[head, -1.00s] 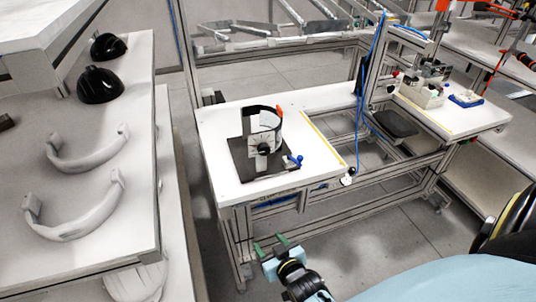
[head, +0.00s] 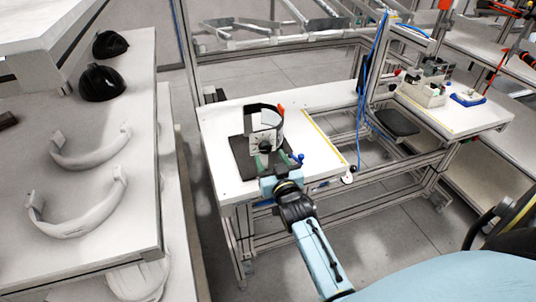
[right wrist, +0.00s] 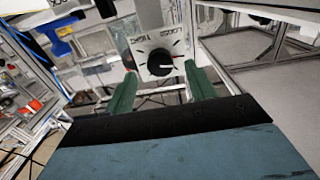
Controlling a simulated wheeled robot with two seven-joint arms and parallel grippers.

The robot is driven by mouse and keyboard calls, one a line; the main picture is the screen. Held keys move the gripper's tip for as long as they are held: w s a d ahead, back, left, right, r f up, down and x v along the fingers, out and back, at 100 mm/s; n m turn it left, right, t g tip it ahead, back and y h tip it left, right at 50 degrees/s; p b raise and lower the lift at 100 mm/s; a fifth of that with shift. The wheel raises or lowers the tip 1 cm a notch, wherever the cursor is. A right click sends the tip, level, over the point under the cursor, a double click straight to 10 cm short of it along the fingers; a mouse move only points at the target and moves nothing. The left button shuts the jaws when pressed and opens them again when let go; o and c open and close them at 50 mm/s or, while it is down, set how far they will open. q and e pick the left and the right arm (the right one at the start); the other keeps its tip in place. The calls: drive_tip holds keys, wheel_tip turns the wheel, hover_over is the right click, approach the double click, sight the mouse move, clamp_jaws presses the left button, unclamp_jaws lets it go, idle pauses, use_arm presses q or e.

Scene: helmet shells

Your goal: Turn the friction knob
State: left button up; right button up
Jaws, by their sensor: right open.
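The friction knob (head: 265,146) is a dark round knob on a white dial plate, on the front of an upright fixture (head: 239,154) with a dark base on the white bench. In the right wrist view the knob (right wrist: 160,62) is black with a white pointer on a marked plate. My right gripper (head: 273,163) is in front of and just below the knob. Its green fingers stand apart, and in the right wrist view the knob shows between and beyond the fingertips (right wrist: 163,80). Contact cannot be told. My left gripper is not in view.
A dark curved band (head: 262,107) with an orange tab rises behind the dial plate. A blue-knobbed part (head: 297,158) sits just right of my gripper. White helmet bands (head: 85,220) and black shells (head: 101,84) lie on the left table.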

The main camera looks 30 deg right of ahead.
sight(265, 146)
drive_tip(key=shift+x, duration=1.4)
drive_tip(key=shift+c, duration=0.3)
drive_tip(key=c, duration=0.9)
